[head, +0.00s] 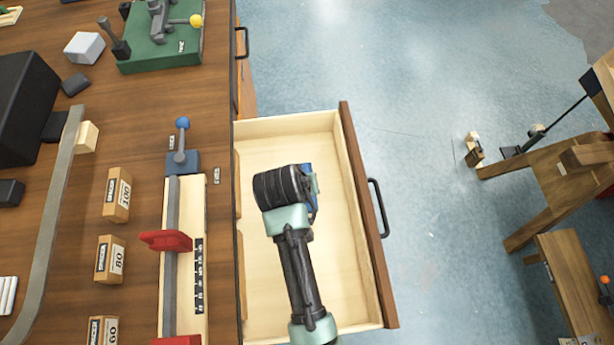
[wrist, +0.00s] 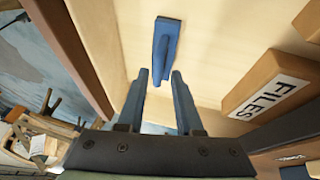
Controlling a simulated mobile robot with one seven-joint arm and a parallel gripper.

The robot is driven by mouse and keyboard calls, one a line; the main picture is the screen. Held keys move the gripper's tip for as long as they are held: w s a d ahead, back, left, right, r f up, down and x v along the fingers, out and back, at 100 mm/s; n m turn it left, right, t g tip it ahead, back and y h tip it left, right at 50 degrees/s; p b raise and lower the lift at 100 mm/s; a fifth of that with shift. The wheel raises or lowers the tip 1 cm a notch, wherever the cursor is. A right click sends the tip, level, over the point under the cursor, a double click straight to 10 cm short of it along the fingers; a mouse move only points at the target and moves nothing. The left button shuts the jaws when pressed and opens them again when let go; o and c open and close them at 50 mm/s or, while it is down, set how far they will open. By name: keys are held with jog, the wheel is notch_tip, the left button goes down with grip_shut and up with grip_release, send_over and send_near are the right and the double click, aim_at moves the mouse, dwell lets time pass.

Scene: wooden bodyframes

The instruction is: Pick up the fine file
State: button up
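In the wrist view a small blue object (wrist: 168,40) with a narrow stem lies on the pale floor of the open drawer. It may be the fine file, but no label on it can be read. My gripper (wrist: 160,76) is open, its two blue fingers apart with nothing held between them. The blue object is beyond the fingertips, roughly in line with the gap. In the head view my gripper (head: 312,190) is over the drawer, and my arm's wrist hides much of it and what lies below.
The open drawer (head: 345,240) has pale walls and a dark handle (head: 378,207). A wooden block labelled FILES (wrist: 272,88) is at the right in the wrist view. The workbench (head: 130,150) on the left holds several tools and boxes. A wooden stand (head: 545,180) is at the right.

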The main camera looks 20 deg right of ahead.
jog(key=shift+w+x, duration=0.1)
jog(key=shift+x, duration=1.6)
jog(key=shift+w+x, duration=0.15)
jog(key=shift+x, duration=1.5)
jog(key=shift+d+r, duration=0.1)
jog(key=shift+d, duration=0.05)
grip_shut()
